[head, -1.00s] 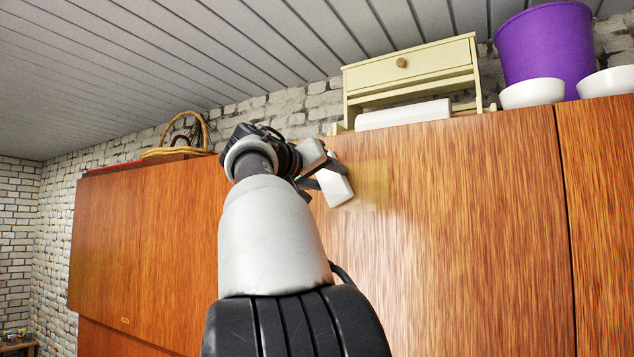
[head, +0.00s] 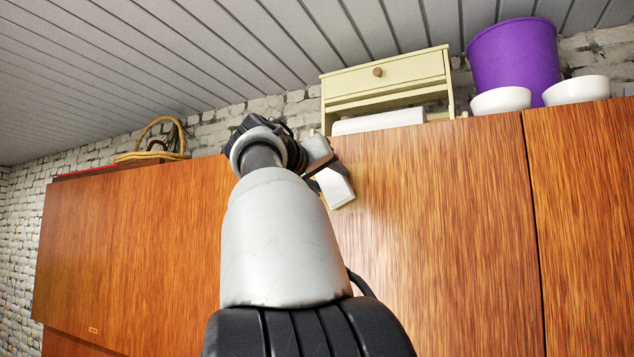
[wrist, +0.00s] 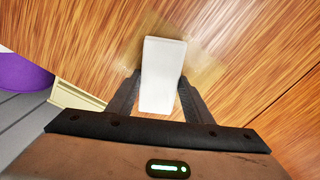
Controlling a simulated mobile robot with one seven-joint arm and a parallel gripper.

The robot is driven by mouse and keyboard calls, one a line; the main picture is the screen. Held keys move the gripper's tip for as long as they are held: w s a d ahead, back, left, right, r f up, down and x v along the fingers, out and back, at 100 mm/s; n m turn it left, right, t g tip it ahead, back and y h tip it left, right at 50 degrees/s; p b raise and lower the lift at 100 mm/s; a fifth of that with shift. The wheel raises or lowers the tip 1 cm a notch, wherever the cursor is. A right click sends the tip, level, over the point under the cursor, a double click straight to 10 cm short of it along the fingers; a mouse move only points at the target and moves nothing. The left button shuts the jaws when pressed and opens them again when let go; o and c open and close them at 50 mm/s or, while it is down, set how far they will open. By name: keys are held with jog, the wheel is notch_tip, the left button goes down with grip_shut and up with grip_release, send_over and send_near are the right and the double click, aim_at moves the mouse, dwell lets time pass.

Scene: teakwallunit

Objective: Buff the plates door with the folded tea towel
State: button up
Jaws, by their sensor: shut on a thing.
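My gripper (head: 322,178) is shut on the folded tea towel (head: 336,188), a white block-like pad. The wrist view shows the towel (wrist: 163,72) between the two dark fingers of my gripper (wrist: 157,88). The towel lies at the upper part of a brown wood-grained door (head: 430,220), apparently against its face; exact contact is hard to see. A dull yellowish patch (wrist: 205,68) shows on the door around the towel in the wrist view. My arm hides the door's left part in the head view. No label marks it as the plates door.
On top of the unit stand a cream drawer box (head: 385,75), a purple bucket (head: 515,55), white bowls (head: 500,100) and a wicker basket (head: 150,140). More wooden doors (head: 130,240) lie left and right. The door face right of the towel is clear.

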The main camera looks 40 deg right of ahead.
jog(key=shift+s+d+b, duration=0.25)
jog(key=shift+s+d, duration=0.2)
jog(key=shift+s, duration=0.65)
jog(key=shift+s+d+b, duration=0.3)
jog(key=shift+s+d, duration=0.2)
jog(key=shift+s, duration=0.6)
jog(key=shift+s+d+b, duration=0.25)
jog(key=shift+s+d, duration=0.2)
jog(key=shift+s, duration=0.65)
jog(key=shift+a, duration=0.1)
jog(key=shift+s+a+f+b, duration=0.1)
jog(key=shift+a+f+b, duration=0.1)
jog(key=shift+b, duration=0.2)
jog(key=shift+r+b+v, duration=0.2)
jog(key=shift+b+v, duration=1.05)
jog(key=shift+v, duration=1.4)
jog(key=b+v, duration=0.1)
jog(key=v, duration=0.2)
